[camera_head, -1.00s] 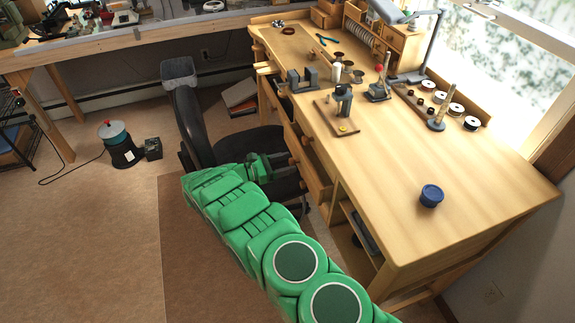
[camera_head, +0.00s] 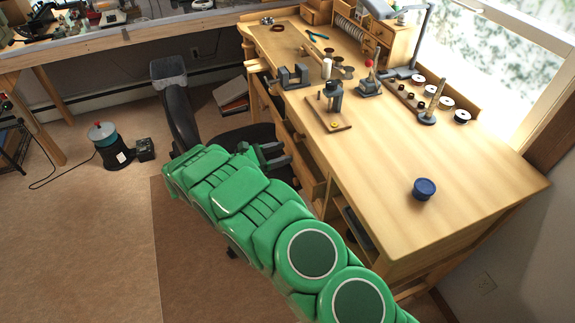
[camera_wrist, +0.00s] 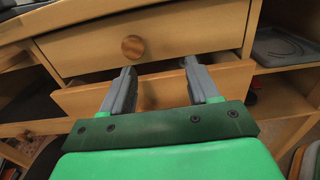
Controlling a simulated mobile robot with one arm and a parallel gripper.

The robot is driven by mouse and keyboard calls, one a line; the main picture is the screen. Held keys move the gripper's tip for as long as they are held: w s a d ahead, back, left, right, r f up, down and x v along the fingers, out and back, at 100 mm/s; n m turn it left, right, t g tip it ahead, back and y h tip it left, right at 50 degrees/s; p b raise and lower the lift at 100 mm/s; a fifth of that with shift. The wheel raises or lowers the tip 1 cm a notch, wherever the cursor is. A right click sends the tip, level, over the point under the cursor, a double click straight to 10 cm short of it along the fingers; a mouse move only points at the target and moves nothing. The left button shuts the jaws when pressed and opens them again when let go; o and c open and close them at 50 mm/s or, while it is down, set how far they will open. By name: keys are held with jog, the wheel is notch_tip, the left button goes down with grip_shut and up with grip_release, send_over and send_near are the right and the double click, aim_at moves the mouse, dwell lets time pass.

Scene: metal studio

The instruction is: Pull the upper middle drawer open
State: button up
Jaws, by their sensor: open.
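The wooden workbench (camera_head: 375,165) has drawers in its front side. In the wrist view, a shut-looking drawer front (camera_wrist: 195,38) bears a round wooden knob (camera_wrist: 133,47). Below it, another drawer (camera_wrist: 235,75) stands out a little, with a dark gap above its front. My gripper (camera_wrist: 160,68) is open and empty. Its two fingers straddle the area just below the knob in the picture, in front of the lower drawer. I cannot tell whether they touch it. In the head view my gripper (camera_head: 280,154) is beside the drawer fronts, and my green arm hides part of them.
A dark office chair (camera_head: 180,115) stands left of my gripper, close to the bench. An open shelf (camera_wrist: 280,50) is right of the drawers. Tools and a blue jar (camera_head: 424,189) stand on the bench top.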

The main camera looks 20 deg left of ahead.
jog(key=s+d+r, duration=0.5)
jog(key=s+d, duration=0.1)
jog(key=s, duration=0.2)
jog(key=shift+d+r, duration=0.25)
jog(key=shift+r, duration=0.05)
dwell(0.3)
jog(key=w+a+f+n+t+y, duration=0.25)
jog(key=a+f+n, duration=0.35)
jog(key=n, duration=0.5)
jog(key=w+a+f+n+t+y, duration=0.1)
jog(key=a+f+n+y, duration=0.2)
jog(key=a+f+n, duration=0.55)
jog(key=shift+w+d+r+n+y, duration=0.15)
jog(key=shift+w+d+n, duration=0.35)
jog(key=shift+w+d, duration=0.65)
jog(key=shift+w+d+r+n, duration=0.25)
jog(key=shift+w+d+n, duration=0.3)
jog(key=shift+w+d, duration=0.55)
jog(key=shift+w+d+r+n+y, duration=0.15)
jog(key=shift+w+d+n, duration=0.35)
jog(key=shift+w+d, duration=0.6)
jog(key=shift+w+a, duration=0.1)
grip_shut()
